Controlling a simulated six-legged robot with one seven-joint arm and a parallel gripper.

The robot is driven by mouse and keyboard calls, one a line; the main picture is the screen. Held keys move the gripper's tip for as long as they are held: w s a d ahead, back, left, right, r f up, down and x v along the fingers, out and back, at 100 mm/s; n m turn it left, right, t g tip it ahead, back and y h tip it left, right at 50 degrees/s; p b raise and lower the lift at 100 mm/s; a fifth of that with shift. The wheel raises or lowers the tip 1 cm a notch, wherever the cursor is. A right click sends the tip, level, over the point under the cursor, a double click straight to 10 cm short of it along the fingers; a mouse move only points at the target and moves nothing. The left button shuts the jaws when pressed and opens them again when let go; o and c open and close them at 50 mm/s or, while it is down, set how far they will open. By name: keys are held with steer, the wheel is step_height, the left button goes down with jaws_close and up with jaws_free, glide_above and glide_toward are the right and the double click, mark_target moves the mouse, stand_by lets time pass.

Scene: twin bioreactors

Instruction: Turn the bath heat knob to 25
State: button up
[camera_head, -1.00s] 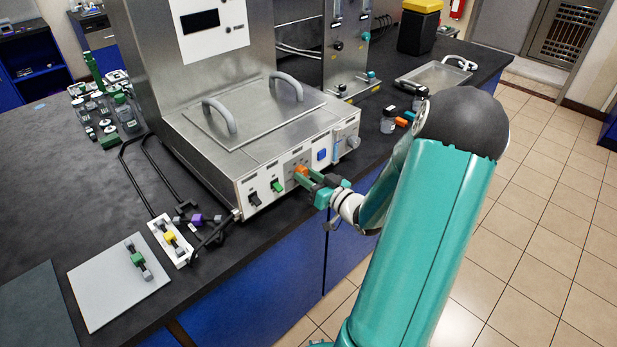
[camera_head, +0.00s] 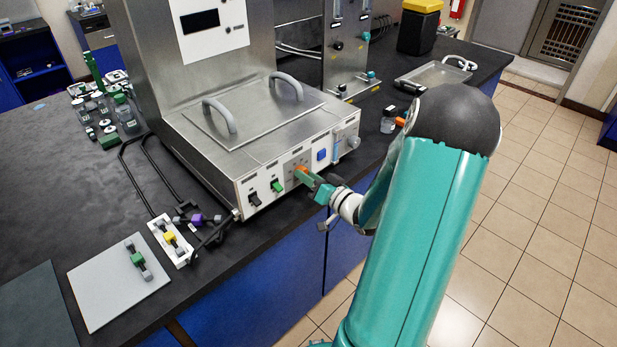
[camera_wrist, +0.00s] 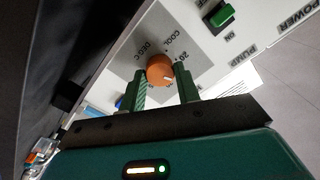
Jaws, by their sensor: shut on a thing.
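The bath heat knob is orange with a pale pointer line. It sits on the front panel of the steel water bath (camera_head: 250,165), at the tip of my gripper (camera_head: 308,182). In the wrist view the orange knob (camera_wrist: 160,70) lies between my two green fingers (camera_wrist: 161,88), which are shut on its sides. Its pale pointer faces the lower right, near the printed 20. The dial (camera_wrist: 172,42) also reads COOL and DEG C. Part of the scale is hidden behind the knob and fingers, and no 25 is readable.
A green switch (camera_head: 277,186) and a black switch (camera_head: 254,198) are left of the knob on the panel. A blue button (camera_head: 321,155) is to its right. A grey mat (camera_head: 105,290) and a white tray (camera_head: 160,232) lie at left.

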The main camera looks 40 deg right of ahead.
steer(key=o, duration=1)
steer(key=shift+s, duration=0.1)
steer(key=s, duration=1.3)
steer(key=shift+s+d, duration=0.15)
steer(key=shift+s, duration=0.15)
